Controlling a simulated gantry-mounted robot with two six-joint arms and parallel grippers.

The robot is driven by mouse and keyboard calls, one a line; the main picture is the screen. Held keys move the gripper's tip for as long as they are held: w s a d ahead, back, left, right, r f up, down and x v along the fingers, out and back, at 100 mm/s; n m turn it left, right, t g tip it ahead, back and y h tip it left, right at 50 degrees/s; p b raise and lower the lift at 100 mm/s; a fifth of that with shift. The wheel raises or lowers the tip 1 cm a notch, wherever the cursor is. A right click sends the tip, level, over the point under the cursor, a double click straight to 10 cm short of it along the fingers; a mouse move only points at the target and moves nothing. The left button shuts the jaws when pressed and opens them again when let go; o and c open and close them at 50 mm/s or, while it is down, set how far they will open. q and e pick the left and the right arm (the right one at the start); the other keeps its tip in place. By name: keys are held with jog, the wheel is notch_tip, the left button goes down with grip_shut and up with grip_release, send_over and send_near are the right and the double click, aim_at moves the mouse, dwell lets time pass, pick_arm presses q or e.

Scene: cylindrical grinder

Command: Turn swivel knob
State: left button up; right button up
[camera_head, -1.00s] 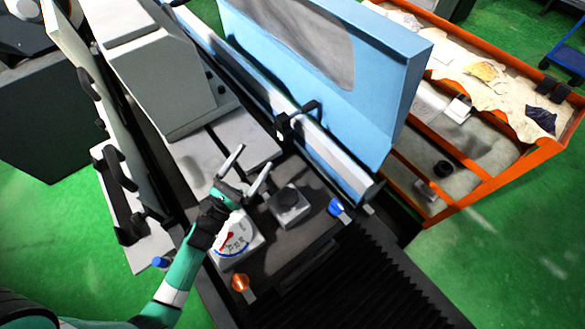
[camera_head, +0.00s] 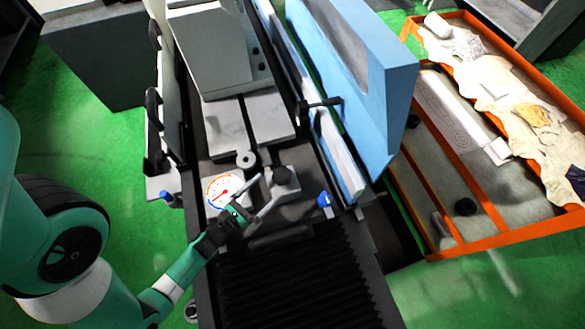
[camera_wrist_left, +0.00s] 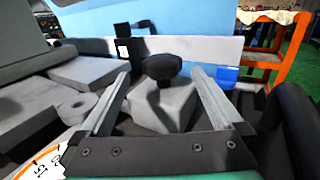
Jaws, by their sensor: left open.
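The black knob (camera_head: 282,174) sits on top of a small grey block (camera_head: 291,186) on the machine bed. My left gripper (camera_head: 270,184) is open, with its two fingers pointing toward the block from the near left side. In the left wrist view, the knob (camera_wrist_left: 162,68) stands upright on its block (camera_wrist_left: 162,106), between the two spread fingers (camera_wrist_left: 161,76) as seen from there. I cannot tell whether either finger touches the block. Nothing is held. My right gripper is not in view.
A round dial gauge (camera_head: 222,190) lies left of the gripper. Black bellows (camera_head: 300,270) cover the near bed. An orange cart (camera_head: 480,243) stands at the right.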

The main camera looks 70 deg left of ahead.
aim_at(289, 169)
pick_arm(q)
jog(key=x, duration=1)
jog(key=shift+w, duration=0.35)
jog(key=c, duration=1.3)
